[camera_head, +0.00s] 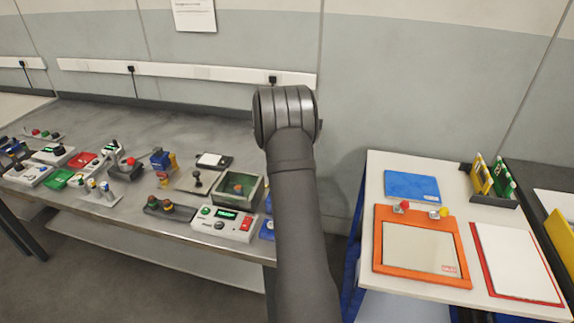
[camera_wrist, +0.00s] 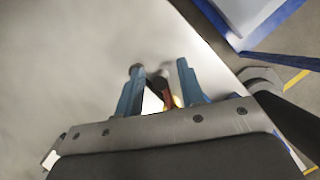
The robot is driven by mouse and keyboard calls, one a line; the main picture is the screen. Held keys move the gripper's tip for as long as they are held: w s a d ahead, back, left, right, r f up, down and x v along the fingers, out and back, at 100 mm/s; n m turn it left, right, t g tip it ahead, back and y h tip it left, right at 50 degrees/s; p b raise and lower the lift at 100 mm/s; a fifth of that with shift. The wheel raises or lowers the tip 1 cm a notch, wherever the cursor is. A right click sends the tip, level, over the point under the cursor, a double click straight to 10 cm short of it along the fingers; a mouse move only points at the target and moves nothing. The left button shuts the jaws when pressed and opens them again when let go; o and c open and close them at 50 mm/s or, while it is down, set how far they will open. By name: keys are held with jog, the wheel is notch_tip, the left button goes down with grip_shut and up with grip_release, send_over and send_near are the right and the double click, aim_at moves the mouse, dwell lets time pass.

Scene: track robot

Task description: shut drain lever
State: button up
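My gripper (camera_wrist: 160,70) shows in the wrist view with its two blue-grey fingers apart. A small dark and red part (camera_wrist: 167,95) with a touch of yellow shows between the fingers, low near their base. It is blurred, and I cannot tell whether it is the drain lever or whether a finger touches it. In the head view my arm rises through the middle and hides my gripper. No drain lever can be clearly made out there.
A grey bench (camera_head: 200,125) at left holds several small devices, including a green-rimmed bin (camera_head: 257,192) and a white control box (camera_head: 207,222). A pale table (camera_head: 378,168) at right holds an orange-framed board (camera_head: 378,262), a blue folder (camera_head: 412,186) and a red-edged white board (camera_head: 512,262).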

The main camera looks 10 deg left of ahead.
jog(key=shift+c, duration=0.5)
grip_shut()
jog(key=m, duration=0.1)
jog(key=s+d+m+g+h, duration=0.1)
jog(key=m, duration=0.1)
jog(key=shift+d, duration=0.1)
jog(key=m, duration=0.1)
jog(key=s+m, duration=0.1)
jog(key=m, duration=0.1)
jog(key=shift+d+g+h, duration=0.3)
jog(key=shift+d+g, duration=0.05)
jog(key=shift+g, duration=0.05)
jog(key=m, duration=0.1)
jog(key=s+m+g, duration=0.1)
jog(key=m, duration=0.1)
jog(key=shift+s+d, duration=0.3)
jog(key=shift+s+m+g, duration=0.5)
jog(key=shift+m+g, duration=0.1)
jog(key=shift+m, duration=0.6)
jog(key=shift+s, duration=0.1)
